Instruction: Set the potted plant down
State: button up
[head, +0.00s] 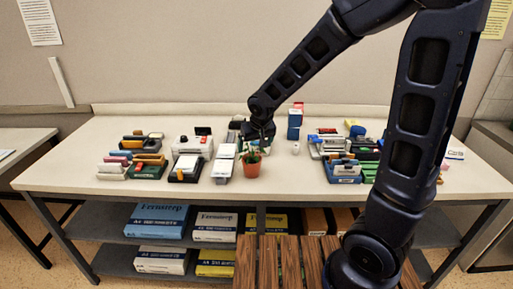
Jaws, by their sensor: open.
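The potted plant (251,165) is a small orange-brown pot with green leaves, upright on the light table top (300,180), a little in front of centre. My gripper (257,145) hangs from above with its fingers just over and behind the leaves. It is open; its fingertips are small and partly hidden by the foliage. I cannot tell whether they touch the plant.
White boxes (223,166) stand close left of the plant, with more desk items farther left. A blue box (294,124) stands behind right, and binders and trays (343,170) crowd the right. The table's front centre is clear.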

jog(key=d+r+m, duration=0.2)
jog(key=d+r, duration=0.4)
jog(key=d, duration=0.4)
jog(key=s+d+r+m, duration=0.1)
jog(key=s+d+r, duration=0.3)
jog(key=s+d, duration=0.3)
jog(key=s+d+r+m+h, duration=0.1)
jog(key=s+d+r, duration=0.4)
jog(key=d, duration=0.8)
jog(key=s, duration=0.3)
jog(key=shift+d+m+t+h, duration=0.25)
jog(key=shift+m+t+h, duration=0.05)
